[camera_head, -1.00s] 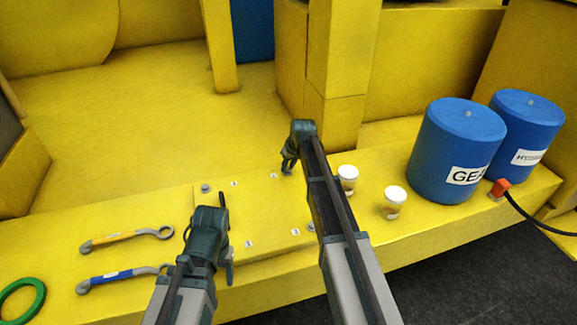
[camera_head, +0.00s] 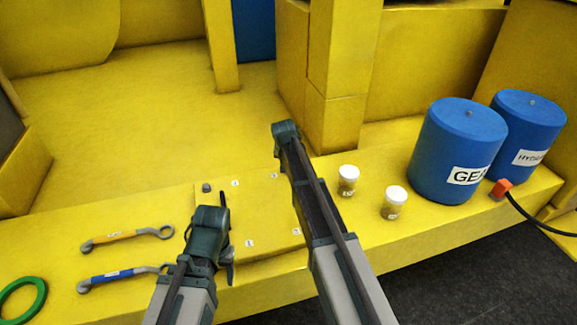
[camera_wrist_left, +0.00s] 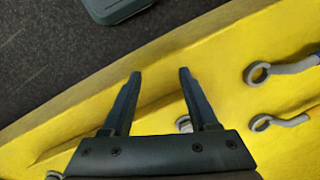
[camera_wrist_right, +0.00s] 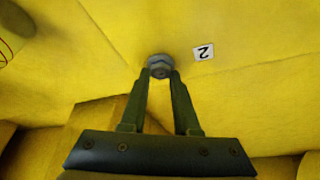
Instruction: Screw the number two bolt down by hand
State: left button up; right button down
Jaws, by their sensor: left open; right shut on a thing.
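The number two bolt (camera_wrist_right: 160,63), a grey hex head, stands on the yellow plate beside a white label reading 2 (camera_wrist_right: 203,53) in the right wrist view. My right gripper (camera_wrist_right: 160,77) is shut on this bolt head, its fingertips on either side. In the head view my right arm hides its fingers and the bolt; a white label (camera_head: 274,175) shows just left of that arm. My left gripper (camera_wrist_left: 160,74) is open and empty above the front edge of the yellow ledge. It also shows in the head view (camera_head: 228,262), low and left of the plate's middle.
Another bolt (camera_head: 206,187) stands at the plate's back left corner. An orange-handled wrench (camera_head: 118,238), a blue-handled wrench (camera_head: 118,277) and a green ring (camera_head: 22,298) lie left. Two white-lidded jars (camera_head: 348,180) and blue drums (camera_head: 455,150) stand right.

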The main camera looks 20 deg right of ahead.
dwell(0.3)
jog(key=c, duration=0.6)
grip_release()
jog(key=shift+c, duration=0.2)
pick_arm(q)
jog(key=shift+r, duration=0.15)
pick_arm(e)
jog(key=shift+r, duration=0.2)
pick_arm(q)
notch_tip(320, 180, up, 12)
jog(key=p, duration=1.2)
jog(key=shift+r+p, duration=0.2)
jog(key=shift+p, duration=0.15)
pick_arm(e)
jog(key=v, duration=1.3)
jog(key=shift+a+r, duration=0.15)
jog(key=shift+a, duration=0.05)
jog(key=shift+s, duration=0.15)
